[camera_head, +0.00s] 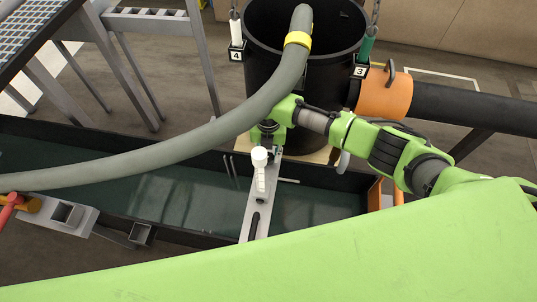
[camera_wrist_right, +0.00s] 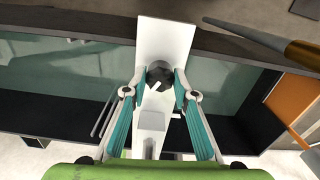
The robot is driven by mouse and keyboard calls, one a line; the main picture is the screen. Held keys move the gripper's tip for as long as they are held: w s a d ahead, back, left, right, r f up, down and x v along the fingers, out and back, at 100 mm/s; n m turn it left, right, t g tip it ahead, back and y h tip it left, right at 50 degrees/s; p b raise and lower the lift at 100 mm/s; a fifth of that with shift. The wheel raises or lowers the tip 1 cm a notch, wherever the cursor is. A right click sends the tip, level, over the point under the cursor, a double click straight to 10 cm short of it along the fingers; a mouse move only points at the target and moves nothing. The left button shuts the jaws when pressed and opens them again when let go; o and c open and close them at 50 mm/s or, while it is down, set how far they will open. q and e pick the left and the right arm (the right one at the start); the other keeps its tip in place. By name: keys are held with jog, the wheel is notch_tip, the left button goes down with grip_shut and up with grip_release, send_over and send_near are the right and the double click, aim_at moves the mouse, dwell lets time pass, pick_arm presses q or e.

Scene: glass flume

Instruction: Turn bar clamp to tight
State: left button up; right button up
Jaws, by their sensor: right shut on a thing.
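The bar clamp is a pale flat bar (camera_head: 247,222) lying across the narrow flume, with a white upright fitting (camera_head: 260,172) on it and a dark slot towards the near side. In the right wrist view the pale bar (camera_wrist_right: 166,38) runs away from me and carries a dark round knob (camera_wrist_right: 160,70) with a small white mark. My right gripper (camera_head: 268,133) is at the far end of the bar. In the wrist view its two teal-sided fingers (camera_wrist_right: 160,82) close on the knob from both sides. The head view mostly hides this grip. My left gripper is out of view.
A black bucket (camera_head: 260,65) stands behind the flume, with a grey hose (camera_head: 210,135) arching from it to the left. An orange collar (camera_head: 383,95) and black pipe (camera_head: 470,108) are at right. The flume's dark wall (camera_head: 45,130) runs left. A metal frame (camera_head: 150,22) stands behind.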

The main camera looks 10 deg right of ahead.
jog(key=n+b, duration=0.1)
jog(key=n, duration=0.4)
jog(key=shift+n, duration=0.3)
dwell(0.4)
jog(key=o, duration=1.1)
jog(key=shift+c, duration=0.2)
notch_tip(320, 180, up, 12)
